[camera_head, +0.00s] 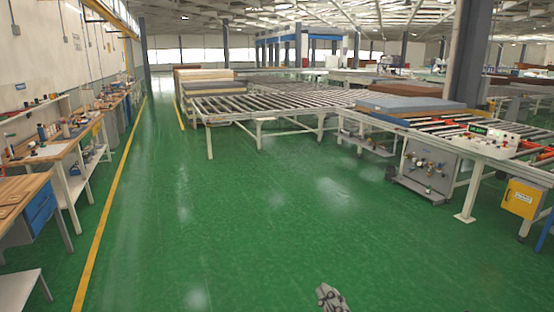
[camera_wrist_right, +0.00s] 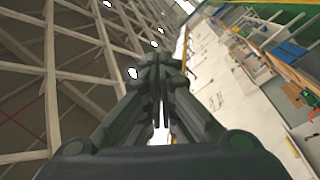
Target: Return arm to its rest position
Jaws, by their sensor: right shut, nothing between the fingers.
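My right gripper (camera_head: 330,298) shows at the bottom edge of the head view, right of centre, above the green floor and touching nothing there. In the right wrist view the same gripper (camera_wrist_right: 158,100) is shut, with its two fingers together and nothing between them. That view looks toward the ceiling beams and a pale wall, so the wrist is turned away from the floor. My left gripper is in neither view.
Open green floor (camera_head: 215,200) lies ahead. Workbenches (camera_head: 60,155) line the left wall behind a yellow line (camera_head: 112,200). A roller conveyor (camera_head: 265,112), a blue-grey mattress (camera_head: 410,104) and a control cabinet (camera_head: 428,168) stand to the right. A yellow box (camera_head: 521,198) hangs at far right.

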